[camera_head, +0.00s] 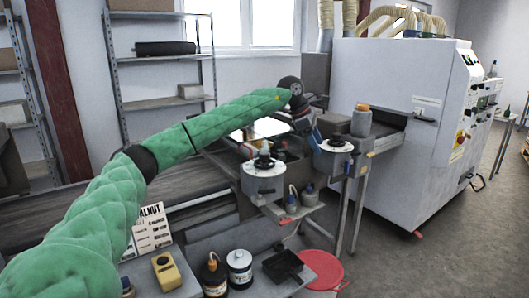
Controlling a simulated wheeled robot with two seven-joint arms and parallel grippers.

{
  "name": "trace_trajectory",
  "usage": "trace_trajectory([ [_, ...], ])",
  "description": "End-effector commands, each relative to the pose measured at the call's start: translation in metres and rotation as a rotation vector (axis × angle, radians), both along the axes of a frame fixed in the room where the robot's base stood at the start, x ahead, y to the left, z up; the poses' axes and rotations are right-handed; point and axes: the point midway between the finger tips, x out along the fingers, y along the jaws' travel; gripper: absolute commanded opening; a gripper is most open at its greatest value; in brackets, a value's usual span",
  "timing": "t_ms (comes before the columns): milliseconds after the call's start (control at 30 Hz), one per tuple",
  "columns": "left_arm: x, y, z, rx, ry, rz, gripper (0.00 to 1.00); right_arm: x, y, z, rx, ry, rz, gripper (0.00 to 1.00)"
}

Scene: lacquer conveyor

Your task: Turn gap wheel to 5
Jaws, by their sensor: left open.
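My left arm, in a green quilted sleeve, reaches from the lower left to the conveyor machine. My left gripper (312,132) is a small dark shape with a blue part at the arm's end, open, above and beside the right-hand unit. Two black hand knobs show on round grey housings: a left knob (264,161) and a right knob (337,139). The gripper is close to the right knob, just left of and above it; contact cannot be made out. Which knob is the gap wheel, and any scale numbers, are too small to read. My right gripper is out of view.
A conveyor belt (90,205) runs behind the units. A grey bottle with an orange cap (361,120) stands at the right. Jars (239,268), a yellow device (166,271) and a black tray (283,266) sit in front.

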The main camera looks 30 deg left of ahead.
Motion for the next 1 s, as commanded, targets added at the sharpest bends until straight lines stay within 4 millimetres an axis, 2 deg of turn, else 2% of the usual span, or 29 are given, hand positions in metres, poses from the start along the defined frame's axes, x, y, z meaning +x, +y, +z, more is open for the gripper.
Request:
trace_trajectory([
  [33,-0.003,0.032,0.003,0.078,0.030,0.014,0.59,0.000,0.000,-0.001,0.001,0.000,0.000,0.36],
  [100,-0.010,0.073,0.005,0.186,0.083,0.028,0.59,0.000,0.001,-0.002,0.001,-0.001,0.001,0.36],
  [200,-0.023,0.122,0.010,0.304,0.157,0.050,0.59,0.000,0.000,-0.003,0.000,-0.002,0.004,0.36],
  [333,-0.037,0.161,0.017,0.396,0.229,0.069,0.59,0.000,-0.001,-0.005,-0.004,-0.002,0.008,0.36],
  [433,-0.042,0.175,0.019,0.428,0.257,0.079,0.59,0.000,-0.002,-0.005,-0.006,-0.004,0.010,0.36],
  [567,-0.044,0.178,0.014,0.436,0.267,0.080,0.59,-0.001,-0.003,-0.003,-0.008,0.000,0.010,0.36],
  [1000,-0.044,0.177,-0.044,0.434,0.264,0.078,0.59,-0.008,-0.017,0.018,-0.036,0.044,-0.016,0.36],
])
